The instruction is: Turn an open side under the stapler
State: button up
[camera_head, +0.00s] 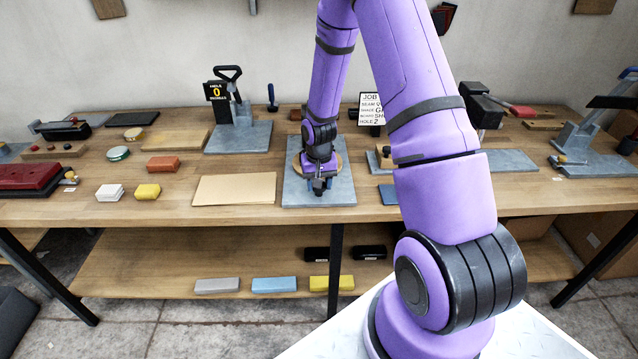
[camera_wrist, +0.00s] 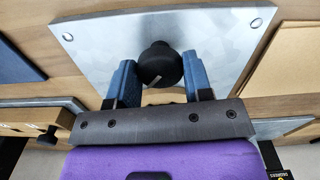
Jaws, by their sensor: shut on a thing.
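My gripper (camera_head: 319,186) is low over a grey metal plate (camera_head: 335,196) at the middle of the bench. In the wrist view its blue fingers (camera_wrist: 158,75) are shut on a black knob (camera_wrist: 161,60), one finger on each side. A round wooden disc (camera_head: 339,163) lies on the plate, mostly hidden behind my wrist. The plate (camera_wrist: 235,35) also fills the wrist view, with screws at its corners. A black-headed press-like device (camera_head: 482,108) stands behind my arm, partly hidden. I cannot tell whether it is the stapler.
A tan sheet (camera_head: 235,188) lies left of the plate. A lever press (camera_head: 238,118) stands behind it. Red, white and yellow blocks (camera_head: 148,191) lie further left. A blue-handled device (camera_head: 592,135) stands at the right. A job card (camera_head: 371,108) stands behind the plate.

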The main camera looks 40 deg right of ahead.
jog(key=n, duration=0.3)
jog(key=shift+n, duration=2.2)
jog(key=o, duration=0.9)
notch_tip(320, 180, up, 11)
jog(key=shift+f, duration=0.1)
